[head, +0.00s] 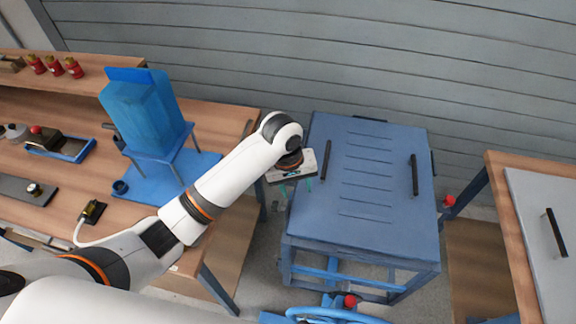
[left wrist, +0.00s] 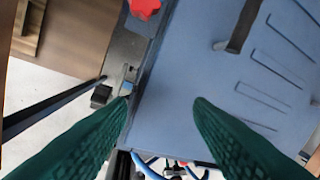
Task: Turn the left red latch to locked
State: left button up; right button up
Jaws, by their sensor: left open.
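A red latch knob (left wrist: 145,8) shows at the top edge of the left wrist view, by the left side edge of the blue cabinet (left wrist: 175,60). In the head view the cabinet (head: 370,262) stands in the middle, and I cannot make out this latch near my gripper. Another red knob (head: 449,200) sticks out from the cabinet's right side. My left gripper (head: 296,184) is at the cabinet's left edge. In the left wrist view its green fingers (left wrist: 160,105) are wide apart with nothing between them, and the red knob lies beyond the tips. My right gripper is not in view.
Two black handles (head: 326,161) (head: 414,175) stand up from the cabinet top. A wooden bench (head: 225,110) with a blue stand lies left; another bench (head: 498,168) stands right. Blue tubing (head: 335,315) with a red knob (head: 350,300) is at the cabinet's front.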

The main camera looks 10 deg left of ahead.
pick_arm(q)
jog(key=w+a+r+n+y, duration=0.2)
jog(key=w+a+r+n, duration=0.25)
jog(key=w+r, duration=0.35)
jog(key=shift+g, duration=0.3)
jog(key=f, duration=0.4)
jog(key=f+p, duration=0.1)
jog(key=f, duration=0.7)
jog(key=shift+d, duration=0.4)
jog(key=c, duration=1)
